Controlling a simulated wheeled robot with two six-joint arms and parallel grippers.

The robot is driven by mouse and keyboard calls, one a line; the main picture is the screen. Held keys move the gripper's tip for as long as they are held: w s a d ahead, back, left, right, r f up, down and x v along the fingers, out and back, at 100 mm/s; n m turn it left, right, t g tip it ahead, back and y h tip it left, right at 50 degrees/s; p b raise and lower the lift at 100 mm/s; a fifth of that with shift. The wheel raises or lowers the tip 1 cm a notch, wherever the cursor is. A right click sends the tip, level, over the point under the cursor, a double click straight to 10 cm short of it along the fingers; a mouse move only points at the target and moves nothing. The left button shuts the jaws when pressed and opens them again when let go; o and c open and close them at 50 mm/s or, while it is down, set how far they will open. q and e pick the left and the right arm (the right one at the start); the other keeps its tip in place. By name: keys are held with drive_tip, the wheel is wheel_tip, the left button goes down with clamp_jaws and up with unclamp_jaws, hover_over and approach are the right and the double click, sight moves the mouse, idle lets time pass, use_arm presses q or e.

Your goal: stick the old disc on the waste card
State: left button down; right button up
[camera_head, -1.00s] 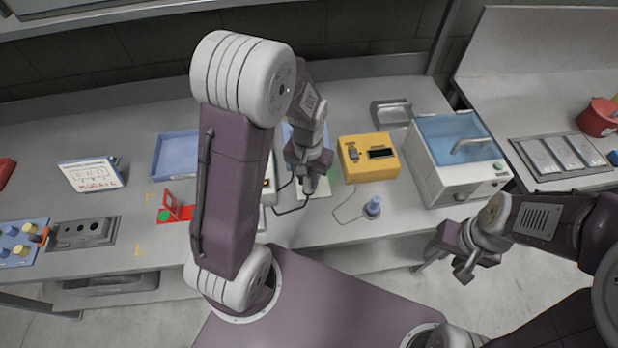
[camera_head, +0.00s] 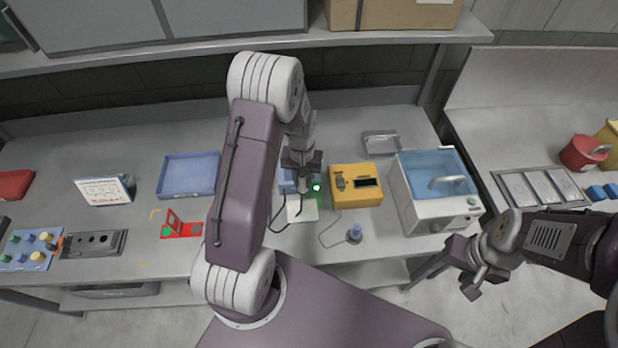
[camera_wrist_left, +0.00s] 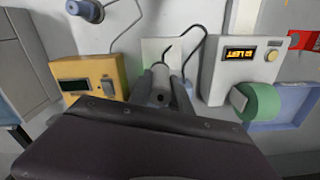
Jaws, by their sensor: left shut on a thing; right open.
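The pale waste card (camera_head: 304,213) lies on the bench just left of the yellow box. It also shows in the left wrist view (camera_wrist_left: 158,50), beyond the fingertips. My left gripper (camera_head: 299,199) points down over the card. In the left wrist view its fingers (camera_wrist_left: 160,88) are close together on something small. I take this to be the old disc, but the fingers mostly hide it. I cannot tell whether it touches the card. My right gripper (camera_head: 473,280) is open and empty in front of the bench at the right.
The yellow box (camera_head: 357,186) with a display stands right of the card. A white device (camera_wrist_left: 245,65) with a lit display and a green round part stands on its other side. A blue peg (camera_head: 354,233) and dark cables lie close by. A blue tray (camera_head: 188,175) is further left.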

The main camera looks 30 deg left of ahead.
sight(301, 191)
use_arm(q)
drive_tip(key=shift+s+a+f+b, duration=0.25)
drive_tip(key=shift+a+f+b, duration=0.15)
drive_tip(key=shift+b, duration=0.05)
wheel_tip(301, 191, down, 12)
drive_tip(key=b, duration=1)
drive_tip(key=shift+w+d+r, duration=0.1)
drive_tip(key=shift+d+r, duration=0.05)
drive_tip(key=shift+r, duration=0.1)
drive_tip(key=shift+f, duration=0.2)
drive_tip(key=shift+f, duration=0.15)
drive_tip(key=shift+f, duration=0.1)
idle(1.0)
wheel_tip(301, 191, up, 7)
drive_tip(key=p, duration=0.6)
